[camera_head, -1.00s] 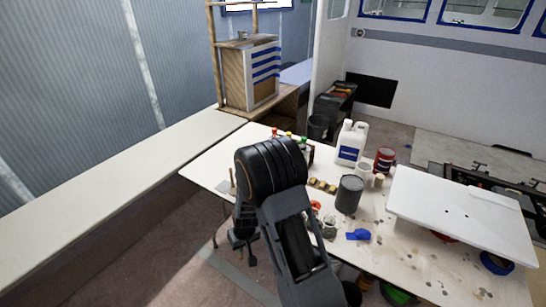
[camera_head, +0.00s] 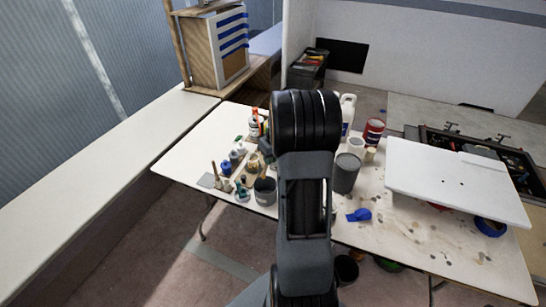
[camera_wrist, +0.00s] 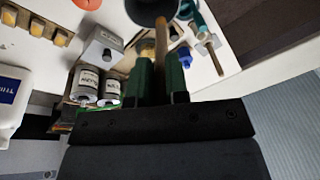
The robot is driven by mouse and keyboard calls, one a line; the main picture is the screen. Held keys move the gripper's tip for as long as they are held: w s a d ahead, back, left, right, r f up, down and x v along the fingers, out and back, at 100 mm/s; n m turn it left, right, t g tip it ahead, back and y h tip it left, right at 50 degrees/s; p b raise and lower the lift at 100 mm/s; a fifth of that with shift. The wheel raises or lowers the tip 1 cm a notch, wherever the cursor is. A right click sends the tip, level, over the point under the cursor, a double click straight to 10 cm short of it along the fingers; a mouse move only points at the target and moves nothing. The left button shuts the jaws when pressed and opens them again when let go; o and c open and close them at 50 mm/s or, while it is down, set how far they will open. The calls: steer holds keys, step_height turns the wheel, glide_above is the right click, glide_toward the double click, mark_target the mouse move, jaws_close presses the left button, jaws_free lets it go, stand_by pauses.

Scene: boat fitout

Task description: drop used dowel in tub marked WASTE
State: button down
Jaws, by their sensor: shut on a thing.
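My gripper (camera_wrist: 160,78) shows in the wrist view with green fingers, shut on a thin wooden dowel (camera_wrist: 161,42). The dowel's far end points toward a dark grey tub (camera_wrist: 150,14) at the top edge; I cannot tell whether its tip is inside or only in front of it. In the head view a grey tub (camera_head: 265,192) stands on the table's near left part, probably the same one. I can read no WASTE marking on it. In the head view my own arm hides most of the gripper and the dowel.
The white table (camera_head: 405,235) holds jars and bottles left of my arm. A dark grey can (camera_head: 345,173), a blue cloth-like item (camera_head: 358,215) and a red tin (camera_head: 373,131) stand to the right. A white panel (camera_head: 455,180) covers the right part. A long bench (camera_head: 90,165) runs along the left wall.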

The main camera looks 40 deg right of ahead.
steer(key=s+b+x, duration=0.1)
steer(key=b+x, duration=0.5)
steer(key=x, duration=0.1)
steer(key=shift+d+f, duration=0.4)
steer(key=shift+d, duration=0.25)
stand_by(0.4)
steer(key=c, duration=1)
jaws_free()
steer(key=shift+c, duration=0.2)
steer(key=shift+r, duration=0.15)
steer(key=v, duration=1.3)
steer(key=shift+r+b, duration=0.3)
steer(key=shift+b, duration=0.15)
